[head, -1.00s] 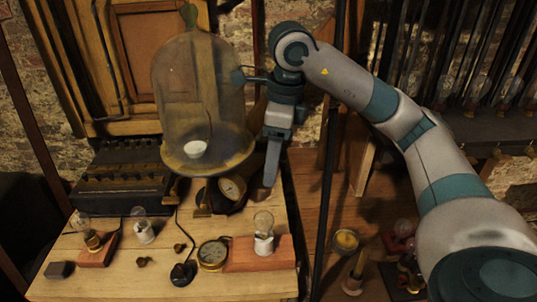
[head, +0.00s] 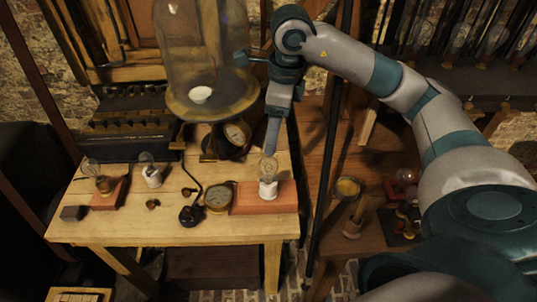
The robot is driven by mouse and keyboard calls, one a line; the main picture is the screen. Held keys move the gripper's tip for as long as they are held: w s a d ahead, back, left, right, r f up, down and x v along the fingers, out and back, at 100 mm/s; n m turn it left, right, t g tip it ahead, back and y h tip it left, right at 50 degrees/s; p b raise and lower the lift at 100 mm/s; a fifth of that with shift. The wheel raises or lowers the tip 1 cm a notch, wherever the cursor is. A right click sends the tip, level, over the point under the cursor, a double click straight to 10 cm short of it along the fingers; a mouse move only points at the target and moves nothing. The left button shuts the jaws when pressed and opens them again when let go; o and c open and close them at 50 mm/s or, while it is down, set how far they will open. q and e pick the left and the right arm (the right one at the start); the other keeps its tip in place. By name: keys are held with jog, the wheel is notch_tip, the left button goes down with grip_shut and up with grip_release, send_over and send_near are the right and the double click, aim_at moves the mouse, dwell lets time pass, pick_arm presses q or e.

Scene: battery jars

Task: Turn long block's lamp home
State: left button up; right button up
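The long reddish block (head: 243,199) lies near the front right of the wooden table. A clear bulb in a white holder, the long block's lamp (head: 268,185), stands upright toward the block's right end. My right gripper (head: 271,148) points down with its tips at the top of the bulb in the picture. I see its fingers edge-on, so I cannot tell whether they are open or touch the glass. My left gripper is out of view.
A short block with a lamp (head: 105,185), another white-based lamp (head: 151,175), a round brass gauge (head: 218,198) and a black key-like piece (head: 190,215) share the table. A large glass jar (head: 200,60) stands behind, left of my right arm. A dark upright pole (head: 325,190) stands to the right.

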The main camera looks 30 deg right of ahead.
aim_at(268, 158)
jog(key=f+p, duration=0.1)
jog(key=f, duration=0.5)
jog(key=a+f+p, duration=0.1)
jog(key=f, duration=0.3)
jog(key=shift+w+p, duration=0.3)
jog(key=shift+w, duration=0.1)
jog(key=c, duration=1.2)
jog(key=m, duration=0.4)
jog(key=shift+b, duration=0.35)
jog(key=shift+c, duration=0.2)
jog(key=shift+m+h, duration=0.4)
jog(key=shift+m, duration=0.8)
jog(key=m, duration=0.2)
jog(key=shift+m, duration=0.3)
jog(key=m, duration=0.3)
jog(key=shift+m+h, duration=0.3)
jog(key=shift+m, duration=0.1)
